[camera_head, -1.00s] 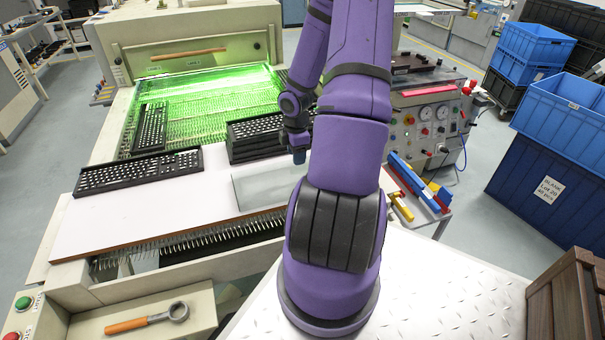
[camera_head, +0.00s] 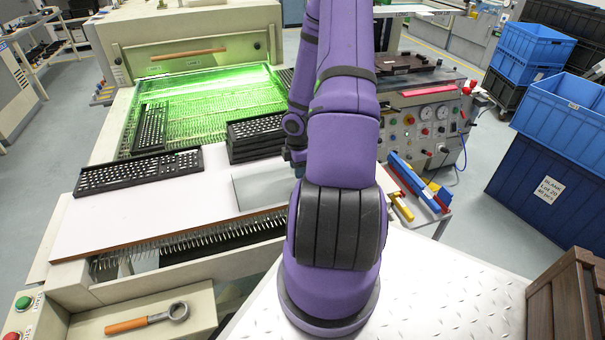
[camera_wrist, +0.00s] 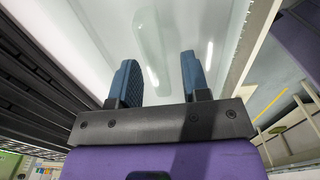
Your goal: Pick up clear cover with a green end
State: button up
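A clear, pale grey-green sheet (camera_head: 262,187), which looks like the clear cover, lies flat on the white board at its right end. No distinct green end can be made out on it in the head view. My gripper (camera_wrist: 158,62) shows two blue fingers spread apart in the wrist view, with nothing between them. A pale glossy surface (camera_wrist: 100,28) with a faint greenish elongated shape lies beyond the fingertips; I cannot tell whether that shape is part of the cover or a reflection. In the head view my arm mostly hides the gripper.
A stack of black keyboard frames (camera_head: 255,135) stands close behind the sheet. Another frame (camera_head: 138,172) lies on the white board (camera_head: 130,220) at left, and one (camera_head: 150,128) on the green-lit bed (camera_head: 205,105). Metal pins line the board's front edge.

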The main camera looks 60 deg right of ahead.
grip_shut()
jog(key=shift+r, duration=0.15)
jog(key=shift+r, duration=1.45)
jog(key=shift+w+r, duration=0.15)
jog(key=shift+r, duration=0.15)
jog(key=r, duration=0.1)
send_over(249, 175)
jog(key=shift+d+r, duration=0.1)
jog(key=shift+r, duration=0.05)
jog(key=shift+w, duration=0.1)
